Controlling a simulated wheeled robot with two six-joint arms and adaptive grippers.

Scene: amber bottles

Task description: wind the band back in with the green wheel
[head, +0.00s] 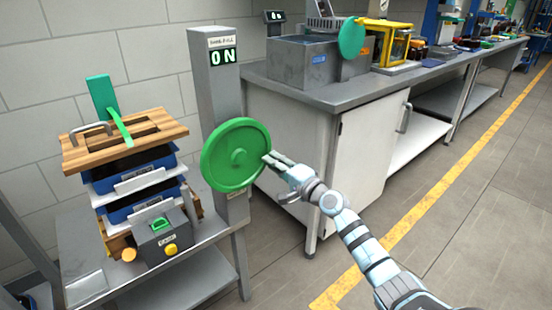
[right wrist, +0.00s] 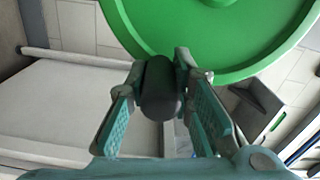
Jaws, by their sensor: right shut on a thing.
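The green wheel (head: 235,155) is mounted on the front of a grey post (head: 216,88) with a sign (head: 223,55) reading "ON". The wheel's rim also fills the top of the right wrist view (right wrist: 225,30). My right gripper (head: 269,159) is at the wheel's right edge. In the right wrist view its fingers (right wrist: 159,75) are closed on a dark round handle (right wrist: 160,92) that sticks out by the wheel rim. The handle is hidden in the head view. I cannot make out the band. My left gripper is not in view.
A low grey table (head: 85,288) at left holds stacked blue trays (head: 130,172), a wooden board (head: 160,128) and a grey box (head: 162,240) with a yellow button. A long workbench (head: 385,92) with equipment runs along the right. The floor beside the yellow line is clear.

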